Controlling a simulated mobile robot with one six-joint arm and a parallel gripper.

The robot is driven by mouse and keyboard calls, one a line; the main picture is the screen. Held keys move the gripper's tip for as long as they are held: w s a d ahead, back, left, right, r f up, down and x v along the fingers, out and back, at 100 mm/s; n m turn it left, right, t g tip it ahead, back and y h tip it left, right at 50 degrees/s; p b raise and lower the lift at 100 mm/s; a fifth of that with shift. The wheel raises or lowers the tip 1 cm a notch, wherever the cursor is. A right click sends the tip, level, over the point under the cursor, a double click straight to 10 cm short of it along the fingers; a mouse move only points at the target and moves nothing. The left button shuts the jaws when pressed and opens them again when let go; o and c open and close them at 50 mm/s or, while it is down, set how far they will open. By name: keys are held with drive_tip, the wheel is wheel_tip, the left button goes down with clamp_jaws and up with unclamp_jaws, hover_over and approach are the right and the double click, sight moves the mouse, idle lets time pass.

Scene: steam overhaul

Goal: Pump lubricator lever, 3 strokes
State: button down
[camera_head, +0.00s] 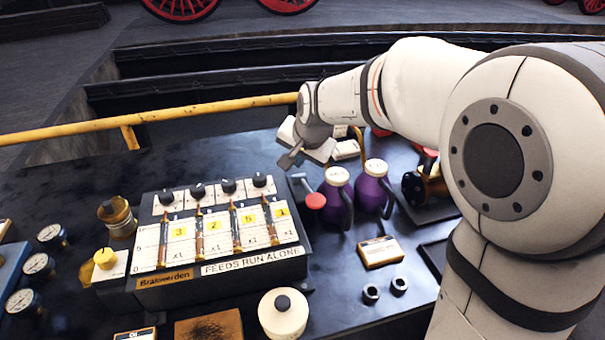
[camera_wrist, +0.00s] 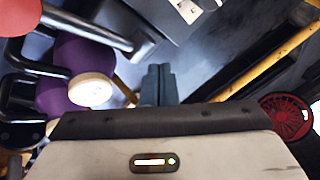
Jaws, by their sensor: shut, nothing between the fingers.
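The lubricator (camera_head: 220,262) is a dark box with a white front, several sight glasses and black knobs on top. Its lever (camera_head: 302,187) stands at the box's right side and ends in a red knob (camera_head: 315,201). In the wrist view the lever (camera_wrist: 95,24) runs from a round metal pivot beside the box to the red knob (camera_wrist: 18,17) at the upper left corner. My gripper (camera_head: 288,160) is shut and empty, behind and above the lever, apart from it. Its closed fingertips (camera_wrist: 158,80) point past the lever in the wrist view.
Purple cans (camera_head: 372,192) with white caps and dark handles stand close right of the lever. A white round pot (camera_head: 283,313) stands in front of the box. A yellow rail (camera_head: 200,111) runs behind the bench. The bench top left of my gripper is clear.

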sight(300, 178)
drive_tip(key=shift+f, duration=0.15)
drive_tip(key=shift+s+f+b, duration=0.25)
drive_tip(key=shift+b, duration=0.15)
drive_tip(key=shift+s+d+f+b, duration=0.15)
drive_tip(key=shift+s+f+b, duration=0.2)
drive_tip(key=shift+f+b, duration=0.35)
drive_tip(key=shift+s+d+f+b, duration=0.1)
drive_tip(key=shift+s+f+b, duration=0.3)
drive_tip(key=shift+f, duration=0.45)
idle(1.5)
drive_tip(key=shift+w+r, duration=0.1)
drive_tip(key=shift+w+a+r+p, duration=0.1)
drive_tip(key=shift+w+r+p, duration=0.15)
drive_tip(key=shift+r+p, duration=0.2)
drive_tip(key=shift+r, duration=0.1)
drive_tip(key=r+p, duration=0.1)
drive_tip(key=w+r+p, duration=0.1)
drive_tip(key=r, duration=0.1)
drive_tip(key=r+p, duration=0.1)
drive_tip(key=shift+w+a+r+p, duration=0.25)
drive_tip(key=shift+r+p, duration=0.1)
drive_tip(key=shift+w+r, duration=0.2)
drive_tip(key=shift+r, duration=0.1)
